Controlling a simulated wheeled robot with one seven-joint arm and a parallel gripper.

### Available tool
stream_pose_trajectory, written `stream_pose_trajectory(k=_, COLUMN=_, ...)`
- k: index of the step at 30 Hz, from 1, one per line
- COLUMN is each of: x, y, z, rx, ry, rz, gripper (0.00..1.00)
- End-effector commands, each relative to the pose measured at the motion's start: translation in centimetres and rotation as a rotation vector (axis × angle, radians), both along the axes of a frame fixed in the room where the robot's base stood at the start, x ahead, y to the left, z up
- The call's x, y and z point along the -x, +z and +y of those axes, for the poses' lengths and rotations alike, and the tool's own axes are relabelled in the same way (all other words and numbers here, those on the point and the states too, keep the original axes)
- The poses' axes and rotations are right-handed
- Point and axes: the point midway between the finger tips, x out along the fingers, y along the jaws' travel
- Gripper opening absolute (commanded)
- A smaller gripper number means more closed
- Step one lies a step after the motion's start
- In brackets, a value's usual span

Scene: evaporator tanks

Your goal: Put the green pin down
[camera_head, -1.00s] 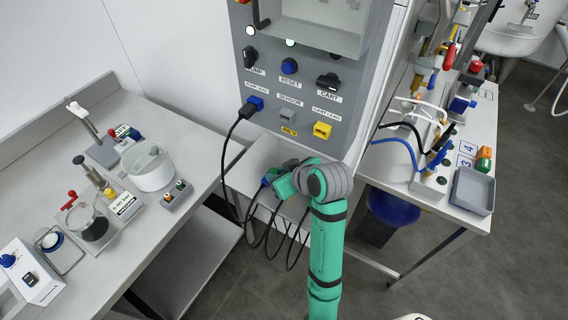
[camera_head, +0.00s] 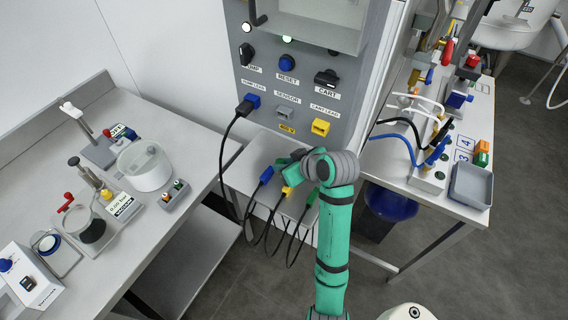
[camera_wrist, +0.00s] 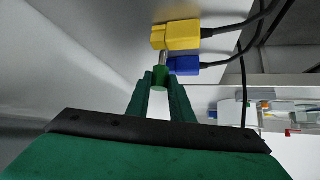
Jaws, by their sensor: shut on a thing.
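The green pin (camera_wrist: 160,75) is a short green cylinder with a metal tip. In the wrist view it sits between the fingertips of my gripper (camera_wrist: 161,81), which is shut on it. In the head view my gripper (camera_head: 293,168) is over the small shelf below the control panel, and the pin cannot be made out there. In the wrist view the pin's tip lies close to a yellow plug (camera_wrist: 177,36) and a blue plug (camera_wrist: 184,65). I cannot tell whether it touches them.
The grey shelf (camera_head: 243,176) holds the cabled blue plug (camera_head: 266,174), yellow plug (camera_head: 287,192) and a green plug (camera_head: 312,196). The control panel (camera_head: 290,75) rises behind. A bench with instruments (camera_head: 145,165) is left; a bench with a grey tray (camera_head: 471,186) is right.

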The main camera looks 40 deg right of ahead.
Motion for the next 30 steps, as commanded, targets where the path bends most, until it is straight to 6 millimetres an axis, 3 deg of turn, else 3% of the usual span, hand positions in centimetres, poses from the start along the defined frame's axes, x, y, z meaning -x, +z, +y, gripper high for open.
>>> stream_pose_trajectory(k=1, x=0.0, y=-0.1, z=0.0, rx=0.0, ry=0.0, rz=0.0, gripper=0.25)
stream_pose_trajectory(k=3, x=0.0, y=0.0, z=0.0, rx=0.0, ry=0.0, rz=0.0, gripper=0.39)
stream_pose_trajectory(k=16, x=0.4, y=0.7, z=-0.1, rx=0.0, ry=-0.001, rz=0.0, gripper=0.39)
stream_pose_trajectory(k=30, x=6.9, y=7.1, z=-0.3, rx=0.004, ry=-0.003, rz=-0.003, gripper=0.39)
